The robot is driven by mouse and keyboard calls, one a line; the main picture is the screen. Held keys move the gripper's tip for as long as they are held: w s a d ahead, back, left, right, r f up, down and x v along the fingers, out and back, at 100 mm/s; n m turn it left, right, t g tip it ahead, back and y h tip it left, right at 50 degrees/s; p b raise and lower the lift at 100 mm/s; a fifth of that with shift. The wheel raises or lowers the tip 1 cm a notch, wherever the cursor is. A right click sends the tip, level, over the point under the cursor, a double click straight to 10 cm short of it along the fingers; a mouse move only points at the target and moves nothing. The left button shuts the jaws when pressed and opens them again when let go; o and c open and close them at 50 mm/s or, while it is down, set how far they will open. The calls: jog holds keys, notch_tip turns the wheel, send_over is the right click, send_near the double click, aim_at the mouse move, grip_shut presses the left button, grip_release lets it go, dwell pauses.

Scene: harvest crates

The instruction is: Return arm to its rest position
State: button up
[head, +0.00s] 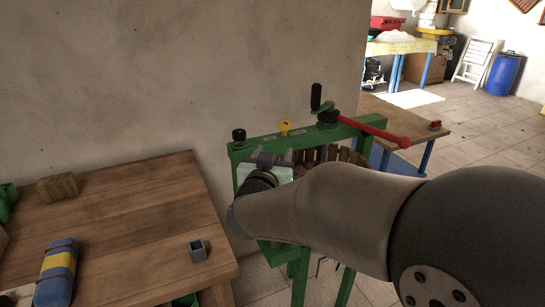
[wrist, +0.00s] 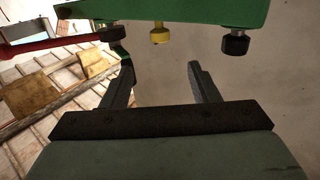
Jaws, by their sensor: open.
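My arm reaches in from the right in the head view and ends in front of a green metal frame (head: 350,122). My gripper (head: 270,156) is at the near side of this frame, below its top beam, and is partly hidden by my own arm. In the wrist view my gripper (wrist: 160,72) shows two dark fingers set wide apart, with nothing between them. The green frame's beam (wrist: 185,12) crosses the top of the wrist view, beyond the fingertips. I cannot tell whether the left finger touches anything there.
The frame carries a black knob (head: 239,135), a yellow knob (head: 285,127) and a red lever (head: 375,131). A wooden table (head: 130,220) at left holds a blue-yellow roll (head: 57,270), a small grey cup (head: 198,250) and a brown block (head: 58,187). A wall stands close behind.

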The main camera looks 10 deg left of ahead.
jog(key=shift+s, duration=0.5)
jog(key=s+d+f+g+y+p, duration=0.1)
jog(key=s+d+g+p, duration=0.5)
jog(key=s, duration=0.8)
jog(key=s+d+f+n+g+p, duration=0.1)
jog(key=s+d+f+g+p, duration=0.2)
jog(key=s+d+g+p, duration=0.4)
jog(key=s+d+g, duration=0.4)
jog(key=s+d, duration=0.3)
jog(key=d, duration=0.1)
jog(key=shift+s+g+y, duration=0.25)
jog(key=shift+g+y, duration=0.05)
jog(key=shift+y, duration=0.1)
